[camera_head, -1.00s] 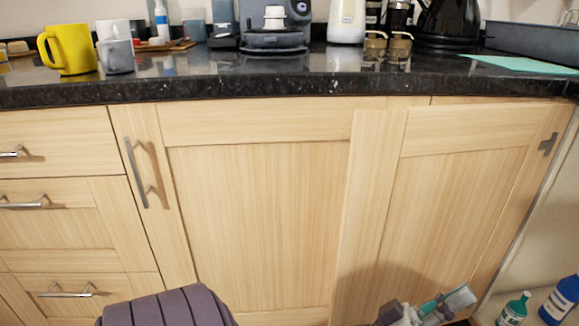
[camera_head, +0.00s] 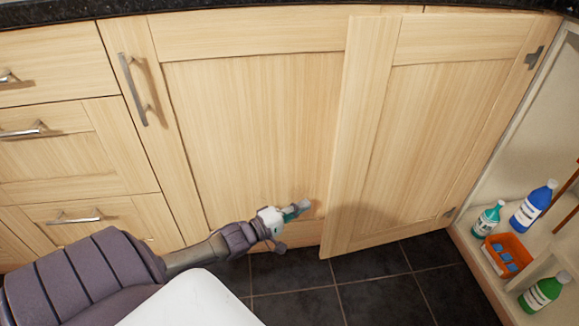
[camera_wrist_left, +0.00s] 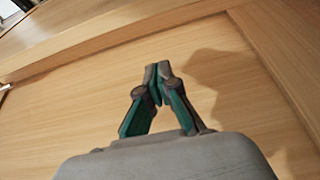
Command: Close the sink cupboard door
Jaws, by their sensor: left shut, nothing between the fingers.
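The sink cupboard door (camera_head: 440,120) is a pale wood panel in the head view. It stands swung wide open, with hinges along its right edge and its free edge at the left, overlapping the front of the neighbouring shut cupboard (camera_head: 250,120). My left gripper (camera_head: 303,205) is shut and empty, low in front of the neighbouring cupboard, just left of the door's free edge. I cannot tell if it touches any wood. In the left wrist view its closed fingertips (camera_wrist_left: 158,68) point at a pale wood panel. My right gripper is out of view.
The open cupboard at the right holds a blue bottle (camera_head: 534,205), a teal bottle (camera_head: 488,219), a green bottle (camera_head: 545,292) and an orange tub (camera_head: 507,240). Drawers (camera_head: 75,150) stand at the left. Dark floor tiles (camera_head: 375,295) below the door are clear.

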